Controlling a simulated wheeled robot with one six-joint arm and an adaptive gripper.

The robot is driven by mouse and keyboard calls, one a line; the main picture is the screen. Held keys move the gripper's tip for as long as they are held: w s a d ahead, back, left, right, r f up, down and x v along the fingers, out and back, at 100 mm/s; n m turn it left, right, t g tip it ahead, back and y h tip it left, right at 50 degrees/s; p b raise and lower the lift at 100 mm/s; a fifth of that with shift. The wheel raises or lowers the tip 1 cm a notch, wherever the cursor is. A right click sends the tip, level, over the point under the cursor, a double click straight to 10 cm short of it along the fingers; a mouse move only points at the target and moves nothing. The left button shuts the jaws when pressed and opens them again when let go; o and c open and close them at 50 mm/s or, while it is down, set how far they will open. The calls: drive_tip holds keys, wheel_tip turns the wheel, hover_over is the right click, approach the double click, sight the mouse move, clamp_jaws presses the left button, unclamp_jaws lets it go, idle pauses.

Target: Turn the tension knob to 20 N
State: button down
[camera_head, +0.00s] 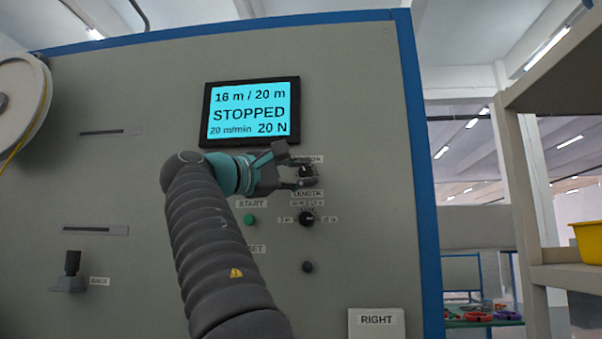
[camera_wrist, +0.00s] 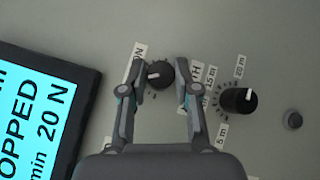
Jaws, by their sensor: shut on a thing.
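The black tension knob (camera_head: 306,172) sits on the grey panel under its partly covered label, right of and below the display. It also shows in the wrist view (camera_wrist: 160,76), its white pointer toward the left. My gripper (camera_head: 294,168) reaches it from the left. In the wrist view my gripper (camera_wrist: 160,70) has one finger on each side of the knob and is shut on it. The display (camera_head: 250,112) reads 16 m / 20 m, STOPPED, 20 m/min and 20 N. Part of the knob's scale is hidden by the fingers.
The length knob (camera_head: 307,219) is just below, with a small dark knob (camera_head: 307,267) under it. The green START button (camera_head: 250,220) is close to my arm. A cable reel (camera_head: 20,105) is at the far left, and shelving (camera_head: 520,200) stands at right.

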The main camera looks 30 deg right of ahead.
drive_tip(key=c, duration=0.8)
unclamp_jaws()
drive_tip(key=shift+c, duration=0.2)
drive_tip(key=v, duration=1.2)
drive_tip(key=shift+d+f, duration=0.1)
drive_tip(key=shift+f, duration=0.05)
